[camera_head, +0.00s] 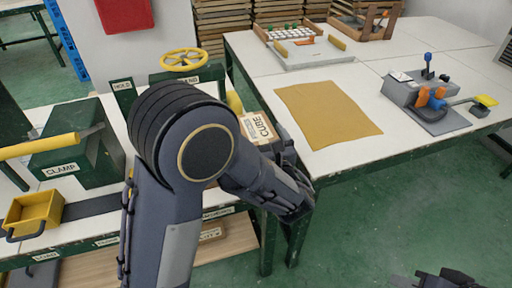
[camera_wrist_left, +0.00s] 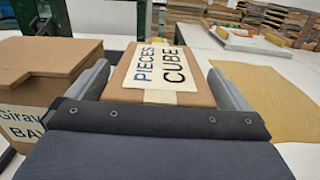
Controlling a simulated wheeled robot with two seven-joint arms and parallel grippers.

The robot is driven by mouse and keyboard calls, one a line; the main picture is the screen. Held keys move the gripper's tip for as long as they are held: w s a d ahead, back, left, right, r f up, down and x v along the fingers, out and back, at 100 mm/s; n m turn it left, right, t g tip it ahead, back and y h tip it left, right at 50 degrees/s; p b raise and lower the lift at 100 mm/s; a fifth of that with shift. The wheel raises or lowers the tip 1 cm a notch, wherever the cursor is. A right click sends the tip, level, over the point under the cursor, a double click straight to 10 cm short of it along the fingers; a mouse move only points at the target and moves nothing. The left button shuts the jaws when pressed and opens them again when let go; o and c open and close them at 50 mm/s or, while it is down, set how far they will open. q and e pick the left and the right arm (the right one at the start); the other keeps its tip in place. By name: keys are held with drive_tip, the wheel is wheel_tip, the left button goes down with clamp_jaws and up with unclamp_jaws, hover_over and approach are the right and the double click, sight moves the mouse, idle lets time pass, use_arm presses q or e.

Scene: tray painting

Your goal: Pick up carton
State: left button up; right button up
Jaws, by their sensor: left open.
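A brown carton with a white label reading "PIECES CUBE" (camera_wrist_left: 192,92) stands at the near table's right end. It also shows in the head view (camera_head: 258,127), partly hidden by my left arm. My left gripper (camera_wrist_left: 160,72) is open, with one finger on each side of the carton. I cannot tell whether the fingers touch it. In the head view my left gripper (camera_head: 277,142) is mostly hidden behind my wrist. A dark part of my right gripper (camera_head: 440,279) shows at the bottom right edge; its jaws are unclear.
Another brown carton (camera_wrist_left: 50,65) with a "BAY" label stands close left of the gripper. A tan mat (camera_head: 328,114) lies on the white table. A grey device (camera_head: 430,100) stands on the right. A green clamp block (camera_head: 75,150) and yellow bin (camera_head: 35,212) are at the left.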

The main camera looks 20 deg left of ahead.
use_arm(q)
drive_tip(key=shift+w+a, duration=0.35)
drive_tip(key=shift+w, duration=0.1)
drive_tip(key=c, duration=2)
